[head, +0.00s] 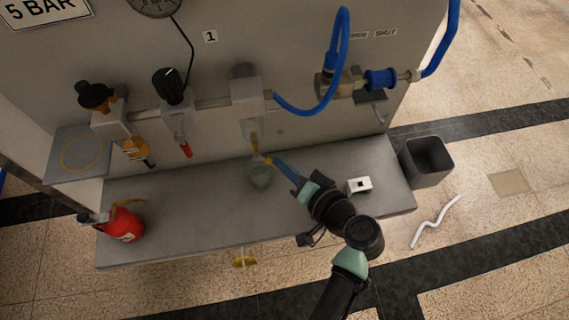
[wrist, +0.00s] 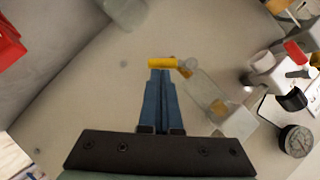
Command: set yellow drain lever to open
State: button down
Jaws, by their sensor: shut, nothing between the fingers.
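The yellow drain lever (head: 262,159) sits low under the third unit on the pipe, below its clear bowl (head: 253,128). In the wrist view the lever (wrist: 161,63) is a short yellow bar lying crosswise just beyond my fingertips. My gripper (head: 275,162) reaches in from the right, its blue fingers closed together and empty. In the wrist view my gripper (wrist: 161,74) has its tips right at the lever; I cannot tell whether they touch it. The clear bowl also shows in the wrist view (wrist: 205,92), beside the lever.
A greenish glass cup (head: 259,176) stands on the grey bench (head: 200,215) under the lever. A white block (head: 359,185) lies to the right. A red can (head: 125,224) stands at the left end. A dark bin (head: 427,160) stands beyond the bench. Blue hose (head: 342,60) loops above.

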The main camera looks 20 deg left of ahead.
jog(key=shift+f+m+y+b, duration=0.35)
jog(key=shift+m+y+b, duration=0.05)
jog(key=shift+b, duration=0.3)
jog(key=shift+s+a+f+m+y+b, duration=0.25)
jog(key=shift+f+m+y+b, duration=0.3)
jog(key=shift+m+y+b, duration=0.6)
jog(key=shift+s+a+f+m+y+b, duration=0.1)
jog(key=shift+a+f+m+y+b, duration=0.4)
jog(key=shift+b, duration=1.15)
jog(key=shift+d+m, duration=0.15)
jog(key=shift+m, duration=0.2)
